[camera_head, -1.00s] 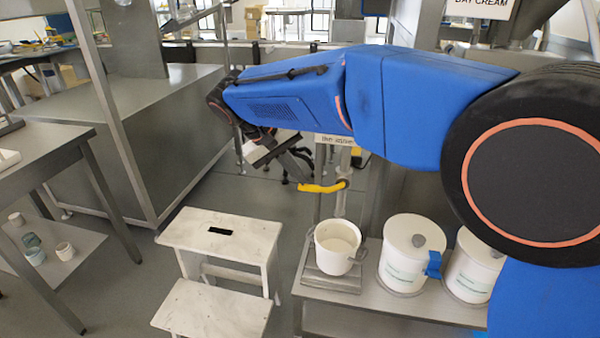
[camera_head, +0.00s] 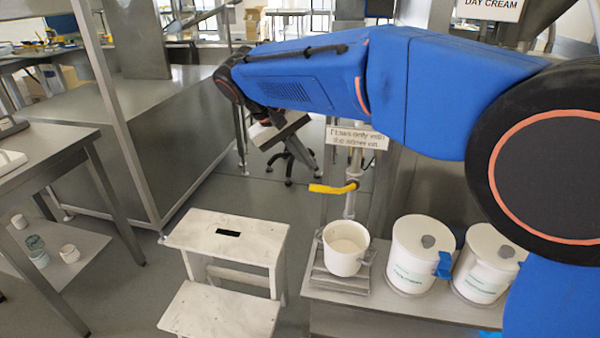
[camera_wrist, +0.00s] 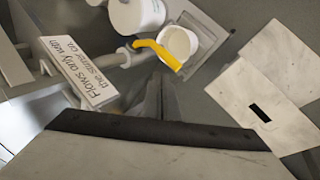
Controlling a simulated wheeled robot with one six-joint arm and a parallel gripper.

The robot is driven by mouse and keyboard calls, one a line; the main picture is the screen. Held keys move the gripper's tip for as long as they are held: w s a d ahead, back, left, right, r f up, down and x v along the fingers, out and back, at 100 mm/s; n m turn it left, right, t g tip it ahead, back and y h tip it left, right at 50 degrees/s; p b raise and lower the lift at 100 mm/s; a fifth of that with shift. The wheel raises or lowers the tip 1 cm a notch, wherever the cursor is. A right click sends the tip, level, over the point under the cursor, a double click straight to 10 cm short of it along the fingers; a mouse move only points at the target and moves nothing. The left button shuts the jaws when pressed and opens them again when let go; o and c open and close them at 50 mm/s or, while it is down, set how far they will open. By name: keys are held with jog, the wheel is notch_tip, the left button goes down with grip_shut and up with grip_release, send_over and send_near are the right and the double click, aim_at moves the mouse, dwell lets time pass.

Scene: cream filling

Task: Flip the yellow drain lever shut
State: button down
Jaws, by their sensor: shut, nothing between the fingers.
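The yellow drain lever (camera_head: 332,188) sticks out sideways to the left from a grey vertical drain pipe (camera_head: 350,205), above a white bucket (camera_head: 343,262). In the wrist view the lever (camera_wrist: 160,52) runs from the pipe across part of the bucket's mouth (camera_wrist: 180,44). My gripper (camera_head: 303,155) is above and left of the lever in the head view. Its fingers (camera_wrist: 161,90) look closed together in the wrist view, with nothing between them. Their tips appear just short of the lever, and I see no contact. The fingers are small and partly dark in the head view.
A sign (camera_head: 357,137) hangs right beside my gripper, above the lever. Two lidded white tubs (camera_head: 408,255) (camera_head: 487,265) stand right of the bucket on a low metal shelf. A white step stool (camera_head: 228,240) stands on the floor to the left. Open floor lies behind the stool.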

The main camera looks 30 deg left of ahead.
jog(key=s+a+r, duration=0.4)
jog(key=a, duration=0.2)
jog(key=shift+a+r, duration=0.2)
jog(key=shift+r, duration=0.1)
